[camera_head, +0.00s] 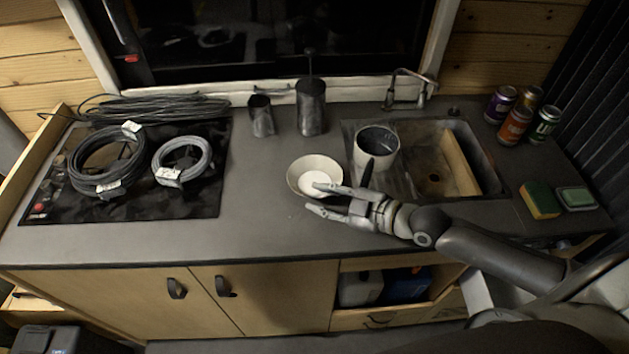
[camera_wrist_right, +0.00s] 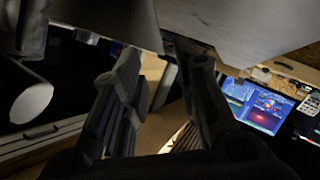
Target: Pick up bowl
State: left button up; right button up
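A cream-coloured bowl (camera_head: 304,172) stands upright on the grey counter near the middle of the head view. My right gripper (camera_head: 315,197) reaches in from the right at the bowl's near right side. Its two fingers are apart, the upper one overlapping the bowl's inside and the lower one in front of the near rim. I cannot tell whether either finger touches the bowl. In the right wrist view the fingers (camera_wrist_right: 160,85) also show spread, with a gap between them. I cannot clearly make out the bowl there. My left gripper is not in view.
A white pot (camera_head: 362,155) stands just behind my right gripper, by the sink (camera_head: 490,165). Two dark metal vessels (camera_head: 311,108) stand behind the bowl. Coiled cables (camera_head: 182,160) lie on the black hob at left. Cans (camera_head: 515,125) and sponges (camera_head: 541,201) are at right. The counter left of the bowl is clear.

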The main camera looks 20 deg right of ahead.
aim_at(297, 191)
jog(key=shift+w+a, duration=0.15)
jog(key=shift+w, duration=0.15)
jog(key=p+x, duration=0.1)
jog(key=x, duration=0.2)
jog(key=shift+w+a+f, duration=0.15)
jog(key=shift+w, duration=0.1)
jog(key=shift+w+a+f, duration=0.1)
jog(key=shift+w+a, duration=0.1)
jog(key=shift+w, duration=0.05)
jog(key=shift+a+f, duration=0.1)
jog(key=shift+a, duration=0.05)
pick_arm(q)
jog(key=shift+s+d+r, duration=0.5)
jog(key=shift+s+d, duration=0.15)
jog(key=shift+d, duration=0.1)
pick_arm(e)
jog(key=c, duration=0.6)
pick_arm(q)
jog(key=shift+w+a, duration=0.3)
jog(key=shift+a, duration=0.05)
pick_arm(e)
grip_shut()
